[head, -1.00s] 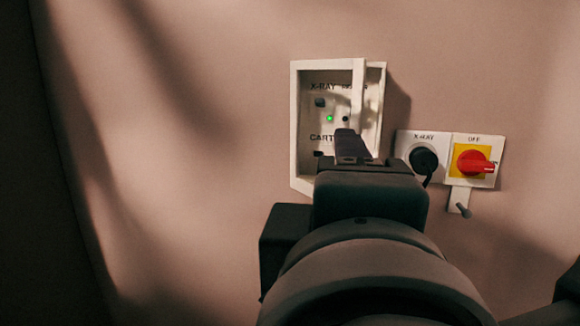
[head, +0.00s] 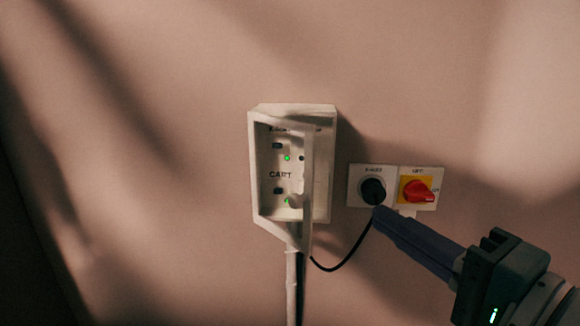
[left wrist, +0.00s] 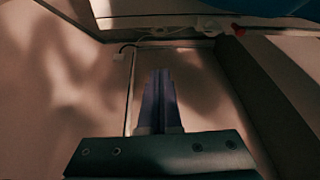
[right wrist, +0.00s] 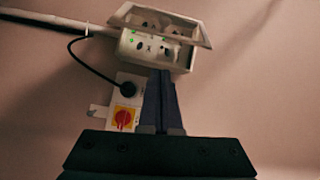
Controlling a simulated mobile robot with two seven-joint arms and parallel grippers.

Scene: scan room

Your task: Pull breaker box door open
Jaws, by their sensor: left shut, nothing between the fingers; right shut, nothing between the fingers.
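Labels and green lights show through the window. The box (right wrist: 181,60) and tilted door (right wrist: 150,20) also show at the top of the right wrist view. My right gripper (head: 378,212) is shut and empty, below and right of the door, apart from it. My left gripper (left wrist: 160,75) is shut and empty, outside the head view.
A black cable (head: 350,262) loops below, and a pale conduit (head: 292,285) runs down from the box. The wall left of the box is bare.

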